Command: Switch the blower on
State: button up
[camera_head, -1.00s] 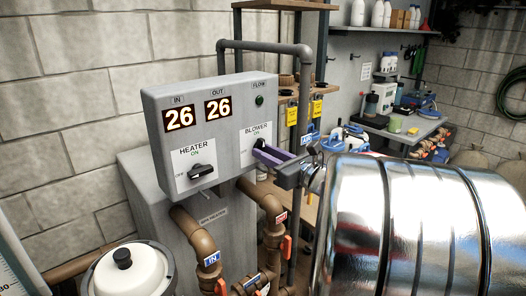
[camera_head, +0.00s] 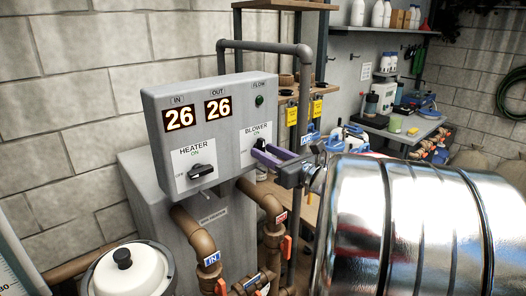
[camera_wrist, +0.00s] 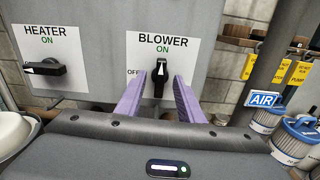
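The blower switch is a black knob (camera_wrist: 160,80) on a white BLOWER label (camera_head: 256,140) on the grey control box. In the wrist view it stands upright, its white mark at the top towards ON; OFF is printed to its left. My gripper (camera_wrist: 161,77) has two purple fingers, open, one on each side of the knob with a visible gap. Whether the tips reach past the knob's front is unclear. In the head view my gripper (camera_head: 268,157) partly hides the knob.
The heater knob (camera_head: 202,171) lies sideways towards OFF, left of the blower knob. The displays (camera_head: 198,115) read 26 and 26. The FLOW lamp (camera_head: 259,100) is dark green. Brown pipes (camera_head: 203,240) run below the box. A grey pipe (camera_head: 304,90) stands to the right.

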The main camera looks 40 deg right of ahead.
jog(key=s, duration=0.6)
jog(key=shift+s, duration=0.35)
dwell(0.3)
